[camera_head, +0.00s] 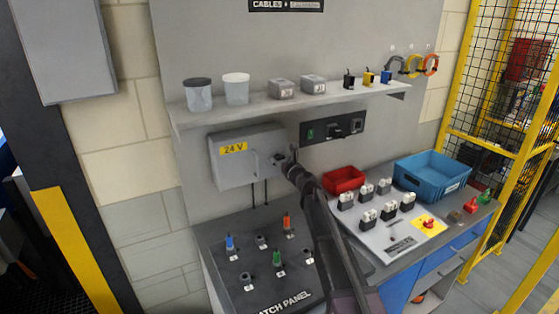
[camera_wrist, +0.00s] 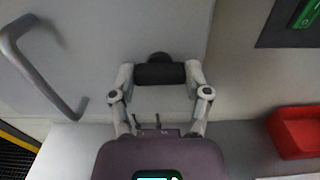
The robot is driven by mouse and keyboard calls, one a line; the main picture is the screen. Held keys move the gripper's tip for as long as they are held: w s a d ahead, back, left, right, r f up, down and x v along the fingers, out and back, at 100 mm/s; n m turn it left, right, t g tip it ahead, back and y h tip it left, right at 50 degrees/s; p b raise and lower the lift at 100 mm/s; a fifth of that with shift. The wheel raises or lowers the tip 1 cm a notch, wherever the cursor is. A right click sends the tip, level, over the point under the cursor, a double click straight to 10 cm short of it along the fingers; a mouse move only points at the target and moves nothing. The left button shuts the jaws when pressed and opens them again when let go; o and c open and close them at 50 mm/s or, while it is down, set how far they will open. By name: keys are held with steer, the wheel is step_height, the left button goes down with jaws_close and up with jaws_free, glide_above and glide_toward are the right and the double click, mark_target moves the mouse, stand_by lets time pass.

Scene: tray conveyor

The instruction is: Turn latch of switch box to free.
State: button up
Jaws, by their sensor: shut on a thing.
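The switch box (camera_head: 236,168) is a grey box with a yellow "24 V" label, fixed to the wall panel below the shelf. Its front door (camera_wrist: 110,30) fills the upper left of the wrist view, with a grey bar handle (camera_wrist: 36,72). The latch (camera_wrist: 160,72) shows as a dark bar with a round hub behind it, near the door's right edge. My gripper (camera_wrist: 160,78) is shut on the latch, one finger at each end of the bar. In the head view my gripper (camera_head: 283,160) covers most of the latch.
A panel with switches (camera_head: 333,128) is right of the box. A shelf (camera_head: 290,106) with jars and small parts runs above. Below are the patch panel (camera_head: 262,265), a red bin (camera_head: 343,179) and a blue crate (camera_head: 432,174).

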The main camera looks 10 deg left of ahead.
steer(key=shift+n, duration=0.5)
steer(key=n, duration=0.3)
steer(key=shift+n, duration=0.3)
steer(key=n, duration=1.3)
steer(key=shift+n, duration=0.3)
steer(key=o, duration=1.2)
steer(key=shift+a, duration=0.1)
steer(key=shift+c, duration=0.2)
steer(key=shift+s, duration=0.1)
